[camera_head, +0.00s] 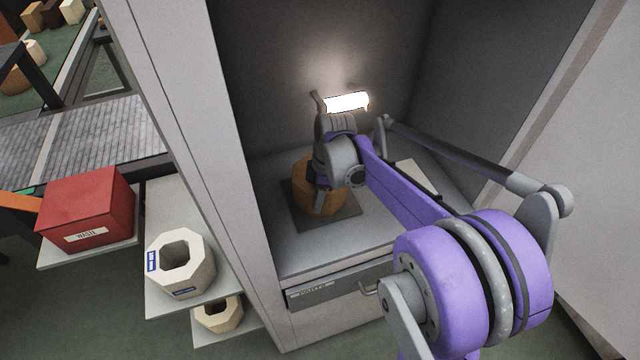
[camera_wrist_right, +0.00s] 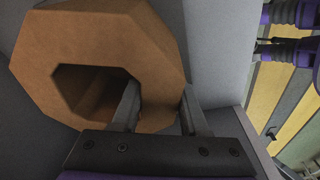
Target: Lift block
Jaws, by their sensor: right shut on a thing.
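The block is an orange-brown, many-sided piece with a hole through it (camera_head: 301,187). It sits on a dark square pad (camera_head: 335,219) inside a grey cabinet. My right gripper (camera_head: 319,190) reaches down to it in the head view and covers part of it. In the right wrist view the block (camera_wrist_right: 95,45) fills the upper left. There my right gripper (camera_wrist_right: 160,105) is shut on the block's wall, one finger inside the hole and one outside. I cannot tell whether the block is clear of the pad. My left gripper is not in view.
A bright lamp (camera_head: 346,102) glows at the cabinet's back. The cabinet's left post (camera_head: 195,150) stands beside the opening. Outside it are a red waste box (camera_head: 88,205) and white (camera_head: 180,262) and cream (camera_head: 217,315) hollow blocks on shelves.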

